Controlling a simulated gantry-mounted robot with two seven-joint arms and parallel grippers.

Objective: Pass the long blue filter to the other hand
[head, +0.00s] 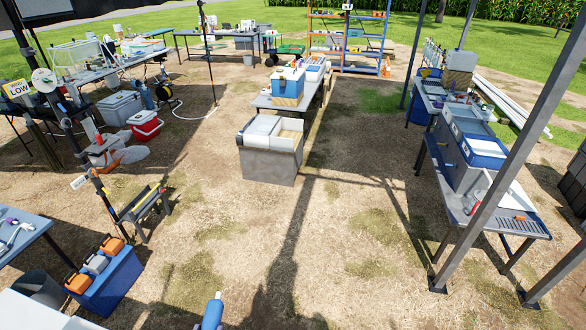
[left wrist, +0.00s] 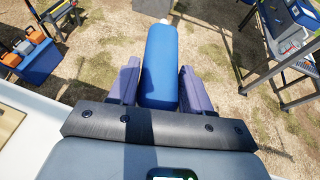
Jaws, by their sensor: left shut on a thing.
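The long blue filter (left wrist: 160,62) is a blue cylinder with a pale end cap. In the left wrist view it stands out beyond the two purple fingers of my left gripper (left wrist: 158,88), which are shut on it from both sides. In the head view the top of the filter (head: 212,313) shows at the bottom edge, with its pale tip up. Its lower part and most of my left gripper are cut off there. My right gripper is in neither view.
A blue crate with orange-topped items (head: 104,284) stands at the lower left. A metal bench (head: 520,222) with posts is at the right. A grey sink unit (head: 270,164) stands mid-ground. Bare dirt ground (head: 330,260) lies open between them.

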